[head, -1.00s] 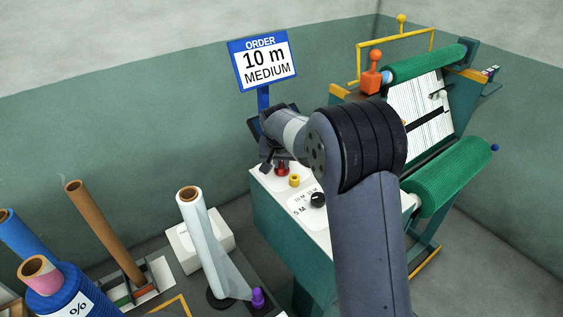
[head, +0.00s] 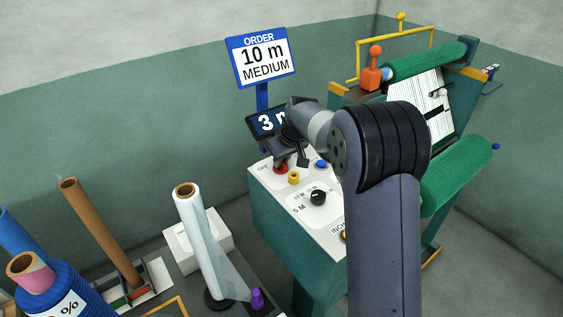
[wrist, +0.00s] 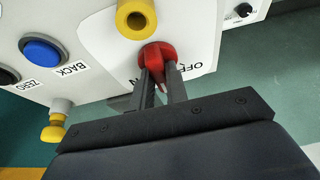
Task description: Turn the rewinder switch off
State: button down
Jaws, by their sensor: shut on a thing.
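The red rewinder switch (head: 281,169) sits on the white top of the green console, beside the OFF label. In the wrist view the red switch (wrist: 158,54) has a narrow tip running between the fingers. The OFF label is right of it, and an ON label is partly hidden at its left. My gripper (head: 287,160) is over the switch. In the wrist view my gripper (wrist: 160,78) is shut on the switch, one finger on each side. Which label the switch points to is not clear.
A yellow ring-shaped part (wrist: 136,18) stands close to the switch. A blue BACK button (wrist: 43,52) and a black dial (head: 318,197) are on the same console. A display (head: 267,122) behind reads 3, partly covered by my arm. Green netting rolls (head: 455,175) are at right.

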jog(key=n+g+y+b, duration=0.1)
jog(key=n, duration=0.3)
jog(key=shift+w+d+n, duration=0.1)
jog(key=shift+n, duration=0.2)
jog(key=n+g, duration=0.1)
jog(key=n, duration=0.3)
jog(key=shift+w+g+y, duration=0.1)
jog(key=shift+g+y, duration=0.3)
jog(key=shift+n, duration=0.3)
jog(key=c, duration=1.4)
grip_release()
jog(key=w+v, duration=0.1)
jog(key=v, duration=0.9)
jog(key=shift+s+d+r+b, duration=0.2)
jog(key=shift+s+r+b, duration=0.15)
jog(key=shift+s+r, duration=0.05)
